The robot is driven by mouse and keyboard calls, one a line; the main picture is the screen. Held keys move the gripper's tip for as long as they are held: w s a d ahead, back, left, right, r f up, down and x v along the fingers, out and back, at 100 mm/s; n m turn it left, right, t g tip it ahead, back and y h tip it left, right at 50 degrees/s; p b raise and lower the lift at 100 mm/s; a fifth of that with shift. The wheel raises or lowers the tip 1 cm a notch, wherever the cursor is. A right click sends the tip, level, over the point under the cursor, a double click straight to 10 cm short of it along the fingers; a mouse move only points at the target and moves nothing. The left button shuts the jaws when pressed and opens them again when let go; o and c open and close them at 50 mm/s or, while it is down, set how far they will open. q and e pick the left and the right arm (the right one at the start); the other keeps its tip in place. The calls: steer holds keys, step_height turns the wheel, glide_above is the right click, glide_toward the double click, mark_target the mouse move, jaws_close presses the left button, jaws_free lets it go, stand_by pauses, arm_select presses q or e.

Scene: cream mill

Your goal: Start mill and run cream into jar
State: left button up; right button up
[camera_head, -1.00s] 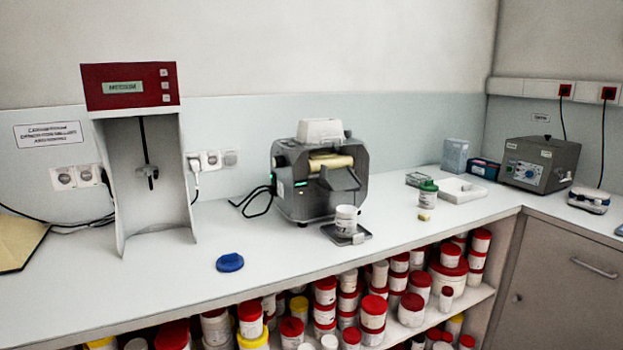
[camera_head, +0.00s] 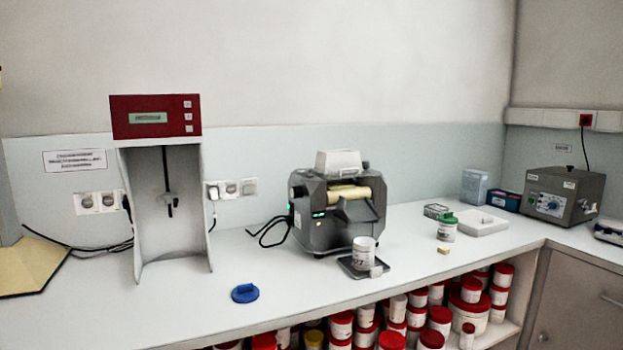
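The mill (camera_head: 335,210) stands on the counter in the middle of the head view, a grey machine with a white hopper (camera_head: 338,161) on top and pale rollers (camera_head: 349,193) at the front. A small green light shows on its left side. A white open jar (camera_head: 363,251) stands upright on a small dark tray (camera_head: 386,267) in front of the mill, below its front chute. The jar's inside is too small to make out. A blue lid (camera_head: 245,293) lies on the counter to the left of the jar. Neither of my grippers is in view.
A red-topped mixer stand (camera_head: 156,117) is on the left. A green-lidded jar (camera_head: 447,229), a white tray (camera_head: 490,222) and a grey control box (camera_head: 562,194) are on the right. Several red-lidded tubs (camera_head: 471,290) fill the shelf below. The counter's front left is clear.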

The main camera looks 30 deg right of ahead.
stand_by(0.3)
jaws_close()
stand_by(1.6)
